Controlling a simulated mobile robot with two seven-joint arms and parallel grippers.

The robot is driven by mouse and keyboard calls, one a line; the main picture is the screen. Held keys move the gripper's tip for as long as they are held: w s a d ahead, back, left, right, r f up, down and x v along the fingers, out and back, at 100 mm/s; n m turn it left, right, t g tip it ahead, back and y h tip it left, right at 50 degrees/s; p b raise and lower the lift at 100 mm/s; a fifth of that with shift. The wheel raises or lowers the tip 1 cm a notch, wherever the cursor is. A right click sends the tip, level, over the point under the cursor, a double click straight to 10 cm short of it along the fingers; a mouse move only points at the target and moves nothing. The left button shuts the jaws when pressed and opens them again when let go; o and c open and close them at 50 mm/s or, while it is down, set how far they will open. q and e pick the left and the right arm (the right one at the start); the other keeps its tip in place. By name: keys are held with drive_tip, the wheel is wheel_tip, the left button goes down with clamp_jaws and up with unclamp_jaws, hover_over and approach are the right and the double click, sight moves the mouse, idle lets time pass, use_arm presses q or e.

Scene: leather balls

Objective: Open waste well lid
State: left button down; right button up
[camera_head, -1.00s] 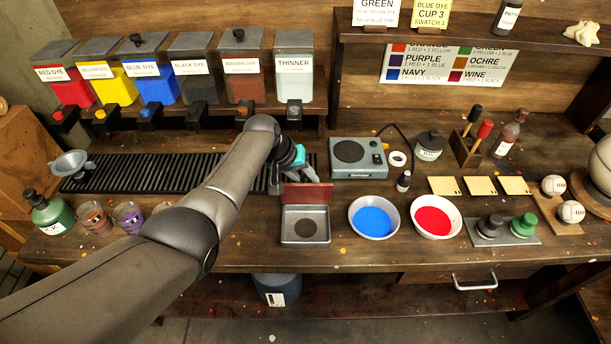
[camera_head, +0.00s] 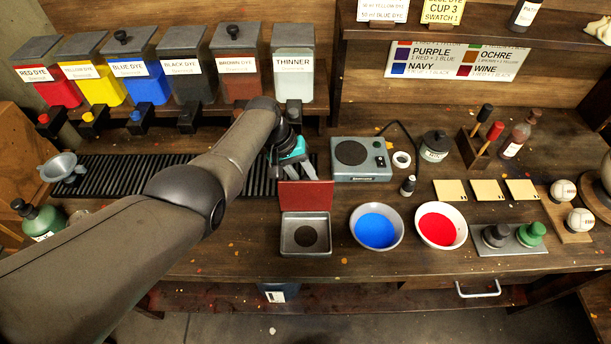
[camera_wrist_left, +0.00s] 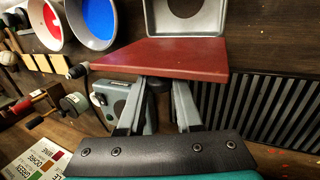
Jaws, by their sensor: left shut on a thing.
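The waste well (camera_head: 306,235) is a square metal tray with a round dark hole, on the bench in the head view. Its red lid (camera_head: 305,195) stands raised at the back edge, and the well is uncovered. In the left wrist view the lid (camera_wrist_left: 165,58) spans the middle, with the well's metal rim (camera_wrist_left: 218,20) beyond it. My left gripper (camera_head: 287,171) is behind the lid, its fingers shut on a small dark part at the lid, likely its knob, mostly hidden. My right gripper is not in view.
Blue (camera_head: 376,228) and red (camera_head: 440,226) dye bowls stand right of the well. A grey scale-like device (camera_head: 361,160) stands behind and right of the lid. A black slatted rack (camera_head: 135,173) lies to the left. Dye bins line the back.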

use_arm(q)
drive_tip(key=c, duration=0.6)
unclamp_jaws()
drive_tip(key=p+v, duration=0.4)
drive_tip(key=v, duration=1.1)
drive_tip(key=shift+p, duration=0.35)
drive_tip(key=shift+s, duration=0.1)
